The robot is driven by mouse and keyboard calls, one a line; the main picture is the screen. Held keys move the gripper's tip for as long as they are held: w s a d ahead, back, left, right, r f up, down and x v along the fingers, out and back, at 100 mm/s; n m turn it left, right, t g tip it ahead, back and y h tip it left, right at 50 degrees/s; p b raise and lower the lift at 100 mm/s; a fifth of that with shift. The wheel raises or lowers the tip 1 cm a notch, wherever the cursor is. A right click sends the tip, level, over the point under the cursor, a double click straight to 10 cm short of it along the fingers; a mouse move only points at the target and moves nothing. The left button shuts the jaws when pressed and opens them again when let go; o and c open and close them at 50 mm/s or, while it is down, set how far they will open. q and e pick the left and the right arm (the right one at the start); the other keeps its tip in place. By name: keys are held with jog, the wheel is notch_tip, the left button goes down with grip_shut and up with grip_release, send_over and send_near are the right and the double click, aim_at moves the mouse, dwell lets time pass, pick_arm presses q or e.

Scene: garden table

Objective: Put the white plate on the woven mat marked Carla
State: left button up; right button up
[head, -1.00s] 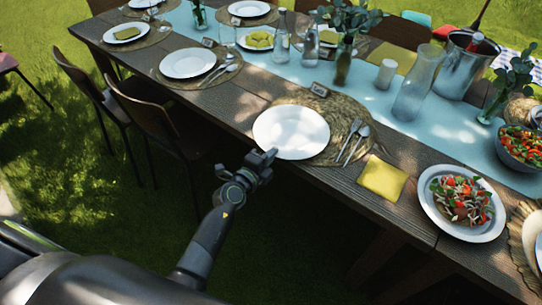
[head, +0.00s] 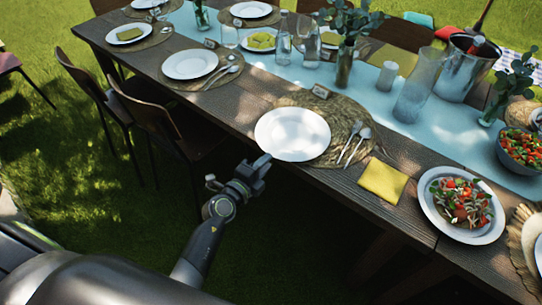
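The white plate (head: 292,134) lies near the table's front edge. Its right part rests over the round woven mat (head: 330,150), and its left part reaches past the mat over the wood. A small name card (head: 321,91) stands at the mat's back edge; its writing is too small to read. My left gripper (head: 256,166) is just off the table's front edge, below and left of the plate, with a small gap to the rim. Its fingers look apart and empty. My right gripper is out of view.
A fork and spoon (head: 354,144) lie on the mat right of the plate. A yellow napkin (head: 383,181) and a salad plate (head: 462,238) are further right. A carafe (head: 415,95) stands behind. Bare wood lies left of the plate.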

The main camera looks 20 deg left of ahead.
pick_arm(q)
jog(key=v, duration=0.7)
jog(key=shift+s, duration=0.35)
jog(key=s+a+f+n+g+y, duration=0.2)
jog(key=s+a+f+n, duration=0.15)
jog(key=f, duration=0.55)
jog(key=s+a+f+n+g+y, duration=0.15)
jog(key=s+f+n, duration=0.3)
jog(key=f, duration=0.45)
jog(key=s+a+f+n+g+y, duration=0.1)
jog(key=s+a+f+n+g, duration=0.25)
jog(key=f, duration=0.55)
jog(key=s+f+n+g, duration=0.3)
jog(key=s+f+n, duration=0.2)
jog(key=s, duration=0.8)
jog(key=s+a+f+n+g, duration=0.1)
jog(key=s+f+n+g, duration=0.3)
jog(key=s+f, duration=0.6)
jog(key=s+n, duration=0.1)
jog(key=s, duration=0.3)
jog(key=shift+s+a+f+g+y, duration=0.15)
jog(key=shift+s+g+y, duration=0.05)
jog(key=shift+g+y, duration=0.15)
